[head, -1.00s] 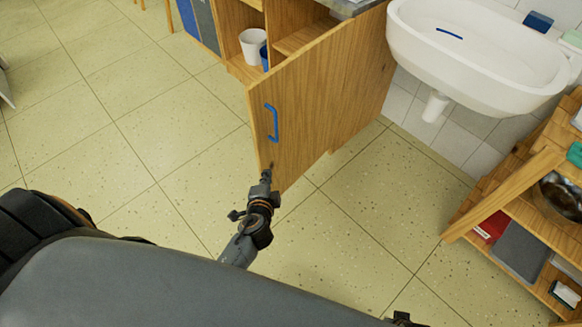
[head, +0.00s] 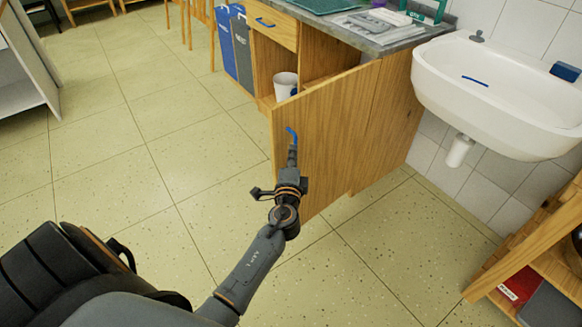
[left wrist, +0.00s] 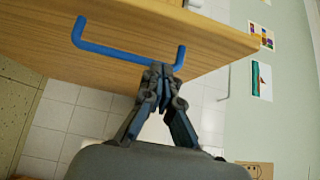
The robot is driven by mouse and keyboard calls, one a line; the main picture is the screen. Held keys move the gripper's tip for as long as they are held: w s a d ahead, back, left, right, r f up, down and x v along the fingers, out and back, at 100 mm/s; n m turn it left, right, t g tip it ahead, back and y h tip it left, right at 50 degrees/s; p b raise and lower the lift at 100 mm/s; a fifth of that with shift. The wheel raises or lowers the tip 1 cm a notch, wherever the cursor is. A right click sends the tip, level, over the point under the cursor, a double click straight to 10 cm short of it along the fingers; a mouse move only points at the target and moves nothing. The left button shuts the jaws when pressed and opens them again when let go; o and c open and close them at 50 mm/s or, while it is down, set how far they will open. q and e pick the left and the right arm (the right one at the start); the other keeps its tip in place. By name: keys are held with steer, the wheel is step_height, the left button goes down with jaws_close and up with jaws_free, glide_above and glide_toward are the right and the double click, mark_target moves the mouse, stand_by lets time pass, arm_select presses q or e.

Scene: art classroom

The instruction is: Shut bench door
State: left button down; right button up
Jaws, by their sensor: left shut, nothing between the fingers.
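The wooden bench door (head: 335,125) stands wide open in the head view, swung out from the bench cabinet (head: 262,68). Its blue handle (head: 291,134) is partly hidden behind my left gripper (head: 292,150). In the left wrist view the whole blue handle (left wrist: 125,52) shows on the door face (left wrist: 200,45). My left gripper (left wrist: 163,70) is shut and empty there, its fingertips close to one end of the handle. I cannot tell whether they touch the door or handle. My right gripper is not in view.
A white cup (head: 285,84) stands inside the open cabinet. A white sink (head: 490,95) hangs on the wall to the right. A wooden shelf unit (head: 535,250) stands at lower right. The tiled floor (head: 190,165) left of the door is clear.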

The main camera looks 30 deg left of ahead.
mark_target(284, 138)
arm_select(q)
steer(key=shift+w+a, duration=0.3)
steer(key=shift+a, duration=0.65)
steer(key=shift+w+a, duration=0.25)
steer(key=shift+a, duration=0.7)
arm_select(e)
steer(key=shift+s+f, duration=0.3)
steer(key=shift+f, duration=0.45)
arm_select(q)
steer(key=shift+a, duration=0.15)
